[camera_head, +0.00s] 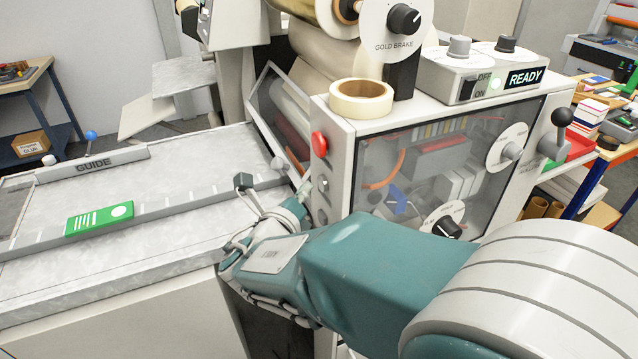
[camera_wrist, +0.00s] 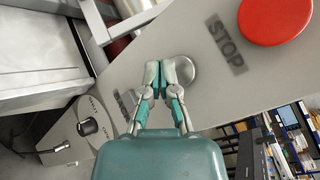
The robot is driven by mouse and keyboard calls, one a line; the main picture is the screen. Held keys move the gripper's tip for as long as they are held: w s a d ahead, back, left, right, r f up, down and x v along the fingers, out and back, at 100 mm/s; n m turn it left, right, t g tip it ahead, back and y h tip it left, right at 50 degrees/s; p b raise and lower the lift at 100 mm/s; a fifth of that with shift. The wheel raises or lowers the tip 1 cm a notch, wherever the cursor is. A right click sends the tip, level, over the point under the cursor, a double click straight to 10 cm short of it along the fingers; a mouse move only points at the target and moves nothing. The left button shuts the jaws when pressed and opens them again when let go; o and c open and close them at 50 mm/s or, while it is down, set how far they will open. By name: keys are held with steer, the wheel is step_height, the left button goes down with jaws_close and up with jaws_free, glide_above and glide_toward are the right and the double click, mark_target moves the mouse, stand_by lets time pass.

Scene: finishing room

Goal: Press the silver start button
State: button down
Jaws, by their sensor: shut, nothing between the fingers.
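The silver start button (camera_wrist: 186,70) is a round dome on the machine's grey end panel. In the wrist view my gripper (camera_wrist: 161,70) has its fingertips together, overlapping the button's left part. I cannot tell whether they touch it. In the head view the silver button (camera_head: 322,183) shows below the red button, and my gripper (camera_head: 303,190) is just to its left at the panel. The label beside the silver button is partly hidden by my fingers. The gripper is shut and empty.
A larger red button (camera_wrist: 275,18) marked STOP sits near the silver one; it also shows in the head view (camera_head: 319,143). A tape roll (camera_head: 361,99) lies on the machine top. The READY display (camera_head: 524,78) is lit. A green card (camera_head: 99,219) lies on the feed table (camera_head: 180,170).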

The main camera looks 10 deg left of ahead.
stand_by(0.7)
steer(key=shift+w+d, duration=0.15)
steer(key=shift+d, duration=0.3)
